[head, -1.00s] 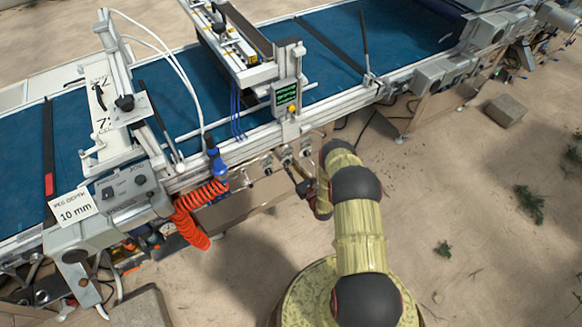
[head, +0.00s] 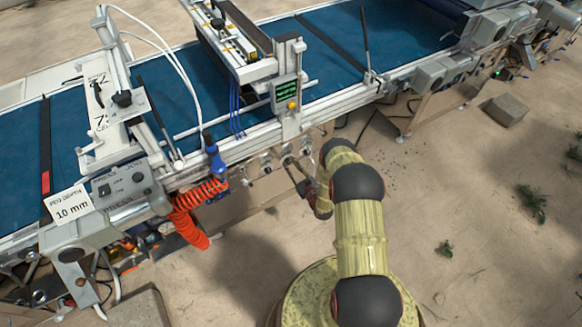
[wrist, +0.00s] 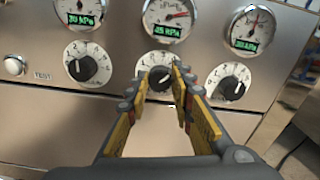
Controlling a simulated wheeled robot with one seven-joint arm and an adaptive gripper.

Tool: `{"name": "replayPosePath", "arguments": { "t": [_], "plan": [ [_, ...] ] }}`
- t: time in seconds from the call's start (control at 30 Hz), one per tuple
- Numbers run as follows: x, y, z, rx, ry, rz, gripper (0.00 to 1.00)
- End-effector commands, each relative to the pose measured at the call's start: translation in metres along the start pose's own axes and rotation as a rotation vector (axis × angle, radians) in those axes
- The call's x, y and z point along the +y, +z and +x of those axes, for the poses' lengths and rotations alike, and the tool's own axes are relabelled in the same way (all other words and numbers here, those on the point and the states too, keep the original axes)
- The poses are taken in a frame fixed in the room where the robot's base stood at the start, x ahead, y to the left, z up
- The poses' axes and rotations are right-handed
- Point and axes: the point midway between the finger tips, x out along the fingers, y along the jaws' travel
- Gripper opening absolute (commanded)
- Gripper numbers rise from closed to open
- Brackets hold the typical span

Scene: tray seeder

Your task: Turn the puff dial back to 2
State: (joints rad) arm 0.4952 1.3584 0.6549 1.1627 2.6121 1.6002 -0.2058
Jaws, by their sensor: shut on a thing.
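The wrist view shows a metal panel with three black dials on white numbered faces, each below a round gauge. My gripper (wrist: 158,88) is shut on the middle dial (wrist: 160,77), with a yellow-padded finger on each side. The fingers cover part of its face, so I cannot read its setting. The gauge above the middle dial (wrist: 168,18) has a green display that seems to read 25 kPa. The left dial (wrist: 82,67) and right dial (wrist: 229,88) are untouched. No word naming the puff dial is readable. In the head view my gripper (head: 306,188) is small at the machine's front.
A button (wrist: 14,66) marked TEST sits left of the dials. In the head view a coiled orange hose (head: 198,205) hangs left of my gripper. The blue conveyor belt (head: 180,100) runs behind. Sandy ground to the right is mostly open, with a block (head: 505,110).

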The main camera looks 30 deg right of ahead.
Motion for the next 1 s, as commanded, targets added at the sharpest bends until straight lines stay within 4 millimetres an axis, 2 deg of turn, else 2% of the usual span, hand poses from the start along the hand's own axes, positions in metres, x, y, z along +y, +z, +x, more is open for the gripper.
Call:
{"name": "replayPosePath", "arguments": {
  "t": [1.0],
  "plan": [
    [0.0025,-0.0015,0.001,-0.002,0.0,-0.948,0.0]
  ]
}}
